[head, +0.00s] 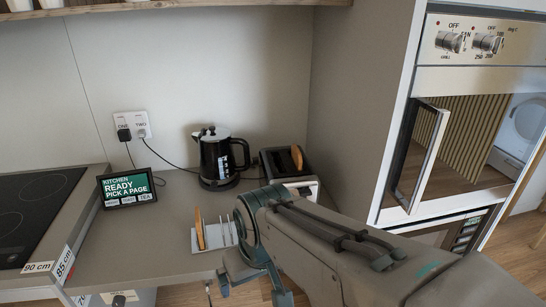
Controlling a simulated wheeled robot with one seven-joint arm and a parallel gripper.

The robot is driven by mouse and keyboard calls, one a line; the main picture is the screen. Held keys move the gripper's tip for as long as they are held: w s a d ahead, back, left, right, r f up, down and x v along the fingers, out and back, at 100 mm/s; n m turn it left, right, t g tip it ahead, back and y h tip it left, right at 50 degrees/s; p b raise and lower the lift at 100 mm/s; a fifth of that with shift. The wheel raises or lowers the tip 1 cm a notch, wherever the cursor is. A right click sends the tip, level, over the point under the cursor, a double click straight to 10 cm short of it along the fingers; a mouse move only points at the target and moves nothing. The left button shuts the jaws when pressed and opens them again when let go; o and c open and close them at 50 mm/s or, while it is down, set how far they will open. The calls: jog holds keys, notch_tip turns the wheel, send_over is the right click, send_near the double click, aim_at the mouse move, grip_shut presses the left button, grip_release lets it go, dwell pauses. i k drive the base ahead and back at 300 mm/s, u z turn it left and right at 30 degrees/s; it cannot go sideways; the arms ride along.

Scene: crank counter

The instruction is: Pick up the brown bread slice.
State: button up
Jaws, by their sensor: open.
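One brown bread slice (199,229) stands upright in a white rack (205,249) near the counter's front edge. Another brown slice (297,157) stands partly out of the black and silver toaster (273,162) at the back right. I cannot tell from their colour which one the task names. My gripper (252,291) is at the bottom middle, in front of and right of the rack. Its jaws are apart with no bread seen between them, though the picture's lower edge cuts close. My arm hides part of the toaster's front and the counter right of the rack.
A black kettle (217,157) stands left of the toaster, its cord running to the wall socket (132,125). A small display (127,189) and a black hob (34,212) are at left. A tall cabinet with an open oven door (417,158) bounds the right. The counter left of the rack is clear.

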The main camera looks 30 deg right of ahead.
aim_at(296, 157)
jog(key=k, duration=0.55)
jog(key=z, duration=0.95)
jog(key=i, duration=1.25)
jog(key=u, duration=0.45)
